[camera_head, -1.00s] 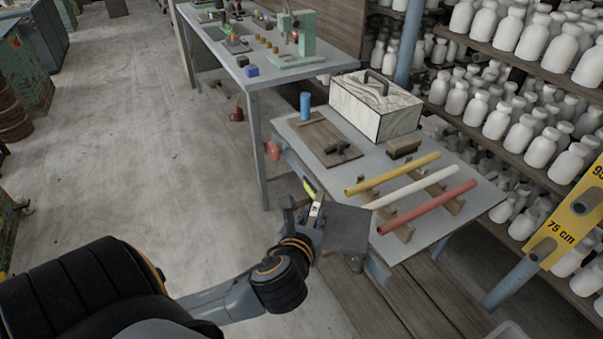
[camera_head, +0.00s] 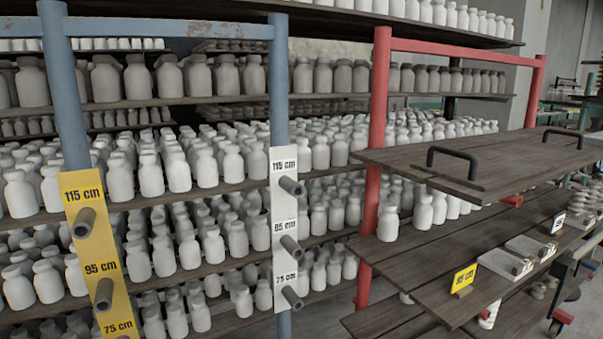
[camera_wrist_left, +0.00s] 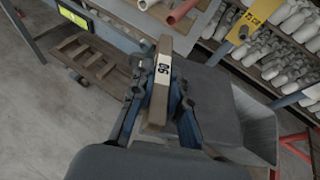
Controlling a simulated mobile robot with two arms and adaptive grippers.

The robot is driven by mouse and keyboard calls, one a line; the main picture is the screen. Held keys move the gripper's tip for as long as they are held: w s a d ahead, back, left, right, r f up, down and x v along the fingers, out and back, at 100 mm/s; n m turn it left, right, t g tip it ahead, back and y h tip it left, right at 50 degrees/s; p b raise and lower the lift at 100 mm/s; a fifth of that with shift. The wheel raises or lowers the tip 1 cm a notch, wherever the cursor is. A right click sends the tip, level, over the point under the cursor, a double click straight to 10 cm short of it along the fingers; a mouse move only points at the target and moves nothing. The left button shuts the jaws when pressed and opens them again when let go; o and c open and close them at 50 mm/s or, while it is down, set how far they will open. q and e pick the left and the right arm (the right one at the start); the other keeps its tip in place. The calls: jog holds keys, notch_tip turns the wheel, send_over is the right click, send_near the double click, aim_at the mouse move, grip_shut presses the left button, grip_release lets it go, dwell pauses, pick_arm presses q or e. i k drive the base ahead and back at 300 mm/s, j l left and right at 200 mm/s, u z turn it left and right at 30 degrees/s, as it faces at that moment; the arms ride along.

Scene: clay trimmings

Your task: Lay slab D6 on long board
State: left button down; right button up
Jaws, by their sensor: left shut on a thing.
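My left gripper (camera_wrist_left: 160,96) shows only in the left wrist view. Its fingers are shut on a brown wooden block with a white tag, the grip of slab D6. The tag is turned and hard to read. The slab's dark grey plate (camera_wrist_left: 205,92) shows beside and behind the fingers, partly hidden by them. In the head view, long dark wooden boards lie on the red-framed rack at the right. The top board (camera_head: 500,160) has two black handles. A lower board (camera_head: 425,285) carries a yellow cm tag. I cannot tell which is the long board. My right gripper is not in view.
A red post (camera_head: 377,140) stands at the rack's left. White bottles (camera_head: 150,175) fill the shelves at left. A grey bin (camera_wrist_left: 255,125) is below the held slab.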

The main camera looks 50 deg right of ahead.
aim_at(492, 163)
jog(key=k+l, duration=0.15)
jog(key=l, duration=0.2)
jog(key=k+l, duration=0.15)
jog(key=l, duration=0.25)
jog(key=k+l, duration=0.15)
jog(key=l, duration=0.2)
jog(key=k+l+u, duration=0.1)
jog(key=l, duration=0.25)
jog(key=k+l, duration=0.2)
jog(key=l, duration=0.2)
jog(key=k+l, duration=0.15)
jog(key=l, duration=0.25)
jog(key=k+l+u, duration=0.1)
jog(key=l, duration=0.35)
jog(key=k+l, duration=0.2)
jog(key=l, duration=0.2)
jog(key=k+l, duration=0.15)
jog(key=l, duration=0.25)
jog(key=k+l+u, duration=0.1)
jog(key=l, duration=0.35)
jog(key=k+l, duration=0.25)
jog(key=l, duration=0.15)
jog(key=u, duration=0.05)
